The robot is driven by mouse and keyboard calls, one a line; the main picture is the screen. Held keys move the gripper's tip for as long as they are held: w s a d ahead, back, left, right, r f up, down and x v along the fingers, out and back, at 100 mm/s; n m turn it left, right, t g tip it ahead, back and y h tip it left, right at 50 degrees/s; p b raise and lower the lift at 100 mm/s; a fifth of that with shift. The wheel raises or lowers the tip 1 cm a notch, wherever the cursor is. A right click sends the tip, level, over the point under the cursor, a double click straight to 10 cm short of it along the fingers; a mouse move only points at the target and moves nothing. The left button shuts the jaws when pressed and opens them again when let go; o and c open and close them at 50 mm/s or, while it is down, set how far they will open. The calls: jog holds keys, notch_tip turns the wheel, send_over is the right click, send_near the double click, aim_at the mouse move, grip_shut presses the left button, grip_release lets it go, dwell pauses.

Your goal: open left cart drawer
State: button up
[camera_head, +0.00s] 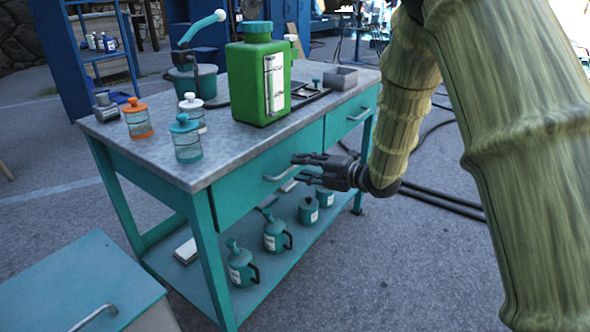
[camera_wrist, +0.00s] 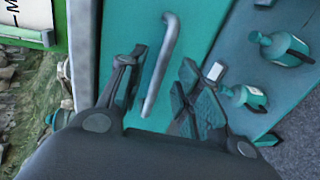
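The teal cart (camera_head: 225,165) has a grey top and two drawers side by side in its long side. The left drawer (camera_head: 237,195) looks shut, with a grey bar handle (camera_head: 279,174). My gripper (camera_head: 299,168) is close in front of that handle, with its fingers apart. In the wrist view the handle (camera_wrist: 163,62) lies between my open fingers (camera_wrist: 162,66), over the teal drawer front. I cannot tell whether either finger touches it. The right drawer handle (camera_head: 358,115) is farther back.
A green canister (camera_head: 248,80), an orange-lidded jar (camera_head: 137,119) and a teal-lidded jar (camera_head: 187,142) stand on the top. Several teal cans, including one near the front (camera_head: 240,266), stand on the lower shelf. Another teal cabinet (camera_head: 75,285) is at lower left. Dark cables (camera_head: 440,203) lie on the floor.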

aim_at(294, 166)
jog(key=shift+x, duration=1.85)
grip_shut()
